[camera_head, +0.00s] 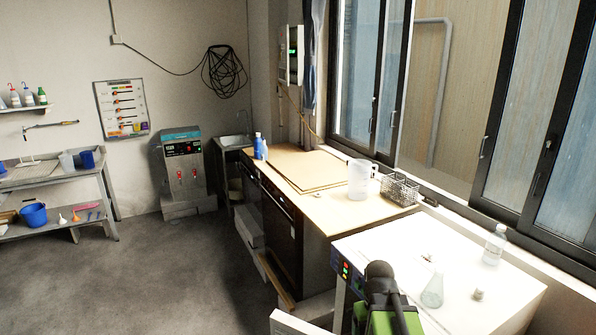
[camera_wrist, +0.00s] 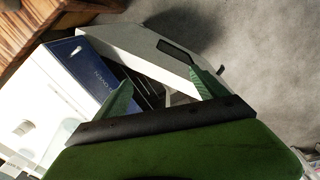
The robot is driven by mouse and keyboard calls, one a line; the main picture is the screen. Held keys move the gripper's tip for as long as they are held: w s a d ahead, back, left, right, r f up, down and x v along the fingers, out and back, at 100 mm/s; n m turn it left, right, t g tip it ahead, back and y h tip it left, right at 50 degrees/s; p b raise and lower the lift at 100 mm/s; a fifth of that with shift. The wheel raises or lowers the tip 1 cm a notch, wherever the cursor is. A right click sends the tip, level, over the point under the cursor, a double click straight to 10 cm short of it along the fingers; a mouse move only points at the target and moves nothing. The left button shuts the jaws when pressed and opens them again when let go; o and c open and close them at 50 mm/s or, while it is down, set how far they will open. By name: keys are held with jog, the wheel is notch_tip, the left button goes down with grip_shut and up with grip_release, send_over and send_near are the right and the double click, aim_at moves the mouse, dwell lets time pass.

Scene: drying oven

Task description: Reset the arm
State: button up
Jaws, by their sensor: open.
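My gripper (camera_wrist: 160,92) is open in the wrist view, its two green fingers spread apart with nothing between them. Beyond the fingers is the drying oven with its blue panel (camera_wrist: 78,62) and its white door (camera_wrist: 150,48) standing open. In the head view the oven's white top (camera_head: 400,245) is at the lower right, and part of the open door (camera_head: 290,325) shows at the bottom edge. The black and green part of my arm is in front of the oven there. The fingertips cannot be made out in the head view.
A conical flask (camera_head: 432,291), a clear bottle (camera_head: 495,246) and a small stopper (camera_head: 478,295) stand on the oven. Behind it, a wooden bench (camera_head: 335,212) bears a beaker (camera_head: 358,180) and a wire basket (camera_head: 399,189). Floor (camera_head: 150,275) to the left is clear.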

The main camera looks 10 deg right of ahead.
jog(key=a, duration=0.9)
notch_tip(320, 180, down, 10)
jog(key=s+a+m+b, duration=0.1)
jog(key=s+a+b, duration=0.1)
jog(key=b, duration=0.8)
jog(key=shift+g+y, duration=0.3)
jog(key=shift+y, duration=0.1)
